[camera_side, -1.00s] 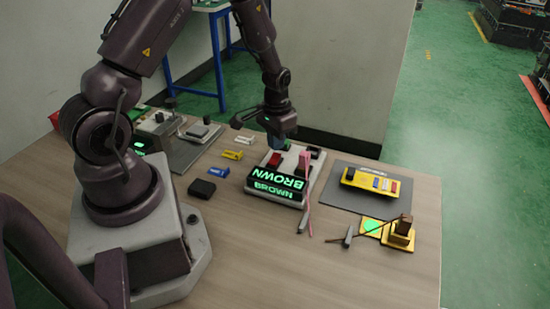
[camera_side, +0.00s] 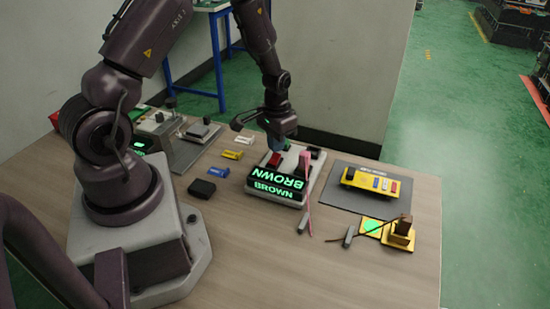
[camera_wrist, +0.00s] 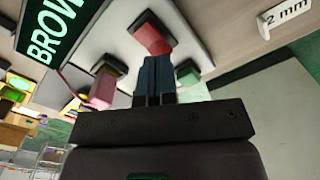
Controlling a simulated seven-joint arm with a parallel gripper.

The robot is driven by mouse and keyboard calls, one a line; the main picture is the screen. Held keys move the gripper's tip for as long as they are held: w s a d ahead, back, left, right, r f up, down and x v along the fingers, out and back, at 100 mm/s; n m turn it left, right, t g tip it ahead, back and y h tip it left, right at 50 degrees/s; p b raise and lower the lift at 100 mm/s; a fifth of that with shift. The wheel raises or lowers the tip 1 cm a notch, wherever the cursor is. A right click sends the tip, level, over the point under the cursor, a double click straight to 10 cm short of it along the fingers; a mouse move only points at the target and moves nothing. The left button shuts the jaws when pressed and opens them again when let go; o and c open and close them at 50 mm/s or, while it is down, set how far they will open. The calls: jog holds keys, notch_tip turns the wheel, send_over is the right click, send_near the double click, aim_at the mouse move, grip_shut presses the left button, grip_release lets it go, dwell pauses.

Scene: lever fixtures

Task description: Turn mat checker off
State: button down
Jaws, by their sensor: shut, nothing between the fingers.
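No label reading "mat checker" is legible, so I cannot tell for certain which fixture it is. My gripper (camera_side: 276,143) is shut and empty, pointing down over the back of a white fixture (camera_side: 316,178) with a lit green BROWN display (camera_side: 278,187). In the wrist view its blue fingertips (camera_wrist: 154,78) are together among a red block (camera_wrist: 151,38), a pink block (camera_wrist: 102,90) and a green-tipped block (camera_wrist: 187,75). I cannot tell whether they touch any of these. The red block also shows in the side view (camera_side: 274,160).
Right of the white fixture, a yellow box (camera_side: 371,183) with coloured switches sits on a dark mat (camera_side: 338,196). In front is a yellow fixture (camera_side: 399,238) with a green-lit pad. Small blocks and a black box (camera_side: 202,188) lie left.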

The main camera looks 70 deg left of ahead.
aim_at(271, 160)
jog(key=shift+f, duration=1)
dwell(0.3)
jog(key=shift+r, duration=3.55)
jog(key=shift+s+d+f+g, duration=0.1)
jog(key=shift+s+d+g, duration=0.15)
jog(key=shift+s, duration=0.25)
jog(key=shift+s+d+f+g, duration=0.1)
jog(key=shift+s+d+g, duration=0.15)
jog(key=shift+s, duration=0.2)
jog(key=s+d+r+m+t, duration=0.1)
jog(key=s+d+r, duration=0.3)
jog(key=r, duration=0.4)
jog(key=s+d+r+m+t, duration=0.1)
jog(key=s+d+r+t, duration=0.2)
jog(key=d+r, duration=0.3)
jog(key=s+d+r+m+t, duration=0.1)
jog(key=s+d+r, duration=0.4)
jog(key=r, duration=0.6)
jog(key=shift+t, duration=0.8)
